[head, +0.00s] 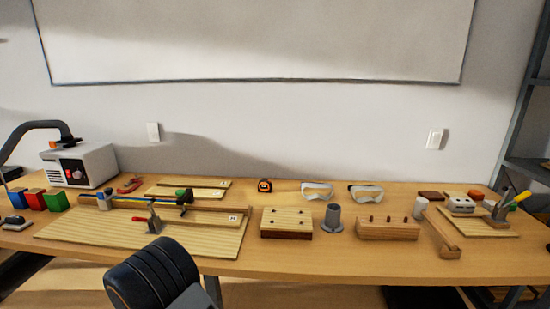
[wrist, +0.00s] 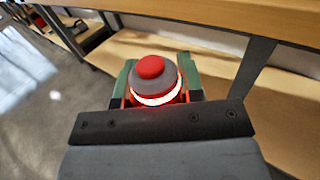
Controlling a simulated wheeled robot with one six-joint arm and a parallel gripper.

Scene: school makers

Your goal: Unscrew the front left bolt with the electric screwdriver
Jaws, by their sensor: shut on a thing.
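In the wrist view my gripper (wrist: 158,92) is shut on a round tool, which I take to be the electric screwdriver (wrist: 150,69). Its end has a red button, a grey cap and a glowing ring above a red body; its tip is hidden. The green fingers press it from both sides. In the head view a flat wooden block (head: 287,219) lies near the table's front edge, with small dark bolt heads in its top. The front left bolt is too small to make out clearly. My gripper is outside the head view and apart from the block.
A grey round holder (head: 333,222) stands just right of the block. A wooden block with dark pegs (head: 388,230) is further right. Goggles (head: 317,191) and a tape measure (head: 264,185) lie behind. A board (head: 100,238) with a clamp fills the left. In the wrist view, the table edge (wrist: 240,12) is ahead.

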